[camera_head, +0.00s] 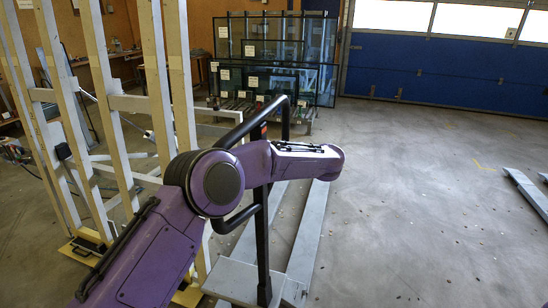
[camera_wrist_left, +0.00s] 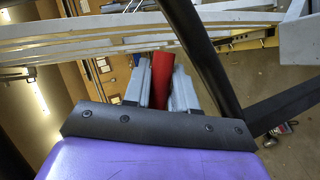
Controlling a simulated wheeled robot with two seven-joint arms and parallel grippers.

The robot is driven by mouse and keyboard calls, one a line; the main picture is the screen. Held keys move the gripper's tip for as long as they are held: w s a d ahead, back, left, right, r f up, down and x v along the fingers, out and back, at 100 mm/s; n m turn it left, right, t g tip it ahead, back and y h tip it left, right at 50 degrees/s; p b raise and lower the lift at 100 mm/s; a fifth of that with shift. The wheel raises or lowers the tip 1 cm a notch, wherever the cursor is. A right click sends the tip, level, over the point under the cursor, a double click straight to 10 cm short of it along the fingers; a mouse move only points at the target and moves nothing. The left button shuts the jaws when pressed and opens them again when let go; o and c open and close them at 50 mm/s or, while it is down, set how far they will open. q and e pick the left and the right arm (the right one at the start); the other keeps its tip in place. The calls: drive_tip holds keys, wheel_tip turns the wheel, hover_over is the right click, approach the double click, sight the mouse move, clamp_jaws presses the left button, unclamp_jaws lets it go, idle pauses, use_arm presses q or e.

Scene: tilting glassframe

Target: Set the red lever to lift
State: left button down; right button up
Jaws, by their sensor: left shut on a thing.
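The red lever (camera_wrist_left: 161,80) stands between the two grey fingers of my left gripper (camera_wrist_left: 162,92) in the left wrist view. The fingers are closed on its sides. In the head view, a small red part (camera_head: 258,131) shows at the black handle of a pallet truck (camera_head: 264,240), just above my purple left arm. The left gripper's fingers are hidden there by the arm. The lever's setting cannot be read from these frames. My right gripper is in neither view.
The pallet truck's grey forks (camera_head: 306,240) lie low on the floor. A pale upright frame (camera_head: 105,110) stands close on the left. Glass panes (camera_head: 270,50) lean on a rack at the back. Another grey fork-like piece (camera_head: 525,190) lies far right. The floor between is clear.

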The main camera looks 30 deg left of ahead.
use_arm(q)
drive_tip(key=shift+s+f, duration=0.1)
drive_tip(key=shift+f, duration=0.05)
drive_tip(key=c, duration=1)
unclamp_jaws()
drive_tip(key=shift+d, duration=0.3)
drive_tip(key=b+v, duration=0.2)
drive_tip(key=v, duration=0.8)
drive_tip(key=shift+r+b, duration=0.2)
drive_tip(key=shift+b, duration=0.2)
